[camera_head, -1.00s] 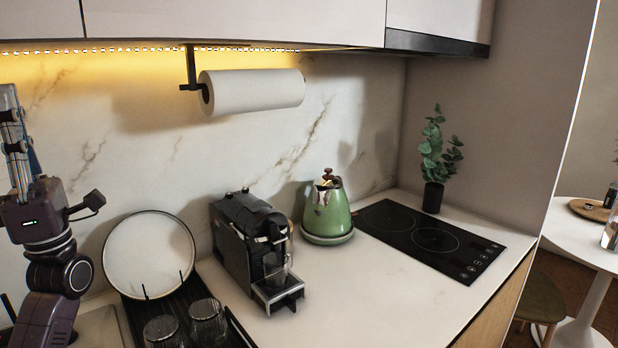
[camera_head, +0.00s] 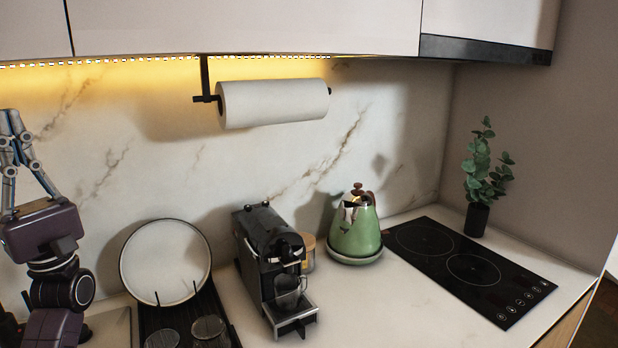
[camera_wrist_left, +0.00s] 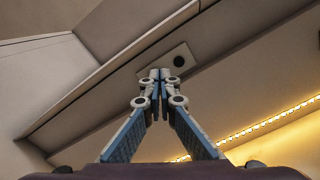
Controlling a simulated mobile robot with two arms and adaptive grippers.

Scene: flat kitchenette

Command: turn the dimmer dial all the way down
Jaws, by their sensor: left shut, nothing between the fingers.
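In the left wrist view, a small dark round dial (camera_wrist_left: 179,62) sits on a pale rectangular plate (camera_wrist_left: 186,54) on the underside of the wall cabinet. My left gripper (camera_wrist_left: 160,74) points up toward it, fingertips together and empty. In that picture the tips are just below and left of the dial; I cannot tell the gap in depth. In the head view, my left gripper (camera_head: 11,112) is upright at the far left, in front of the marble backsplash and below the cabinets. The dial does not show there. My right gripper is not in view.
The lit yellow light strip (camera_head: 150,60) runs under the cabinets. A paper towel roll (camera_head: 275,103) hangs below it. A round plate (camera_head: 165,262), coffee machine (camera_head: 268,260), green kettle (camera_head: 355,232), cooktop (camera_head: 450,260) and potted plant (camera_head: 478,220) stand on the counter.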

